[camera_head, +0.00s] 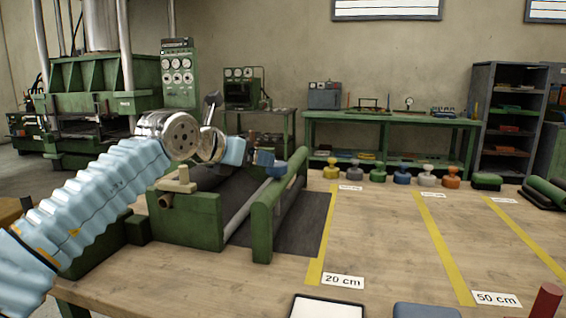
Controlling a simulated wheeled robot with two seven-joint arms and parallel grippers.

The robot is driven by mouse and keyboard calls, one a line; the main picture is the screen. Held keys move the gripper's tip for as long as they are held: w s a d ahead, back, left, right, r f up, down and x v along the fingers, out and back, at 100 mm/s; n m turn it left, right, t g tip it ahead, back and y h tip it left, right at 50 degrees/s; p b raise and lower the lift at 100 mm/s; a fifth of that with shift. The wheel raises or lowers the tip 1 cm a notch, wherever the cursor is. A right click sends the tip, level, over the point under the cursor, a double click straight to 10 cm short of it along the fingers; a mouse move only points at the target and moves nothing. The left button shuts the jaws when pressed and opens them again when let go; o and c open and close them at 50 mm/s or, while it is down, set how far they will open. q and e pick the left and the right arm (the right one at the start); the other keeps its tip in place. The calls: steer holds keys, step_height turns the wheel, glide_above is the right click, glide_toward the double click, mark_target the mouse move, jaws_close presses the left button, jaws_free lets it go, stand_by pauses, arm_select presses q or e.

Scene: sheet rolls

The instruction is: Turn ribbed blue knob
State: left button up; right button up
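A green roller machine (262,222) stands on the wooden table, with a dark sheet running through it. A small blue knob (267,159) sits at the upper right part of the machine; its ribs are too small to make out. My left arm, in a light blue sleeve, reaches in from the left above the machine. My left gripper (256,142) is at the far end of the wrist, close to the blue knob. I cannot tell whether it touches the knob, or how its fingers stand. My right gripper is not in view.
Several coloured knob-shaped pieces, including a dark blue one (402,175), stand along the table's back edge. Yellow strips (445,245) with distance labels cross the table. A white-topped tray (326,307) and a red cylinder (547,300) are at the front. The middle right is clear.

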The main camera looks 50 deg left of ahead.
mark_target(277, 163)
arm_select(q)
steer(key=x, duration=1.2)
steer(key=shift+w+a+f+p, duration=0.15)
steer(key=shift+f+p, duration=0.1)
steer(key=shift+p, duration=0.15)
steer(key=shift+c, duration=0.2)
steer(key=c, duration=0.9)
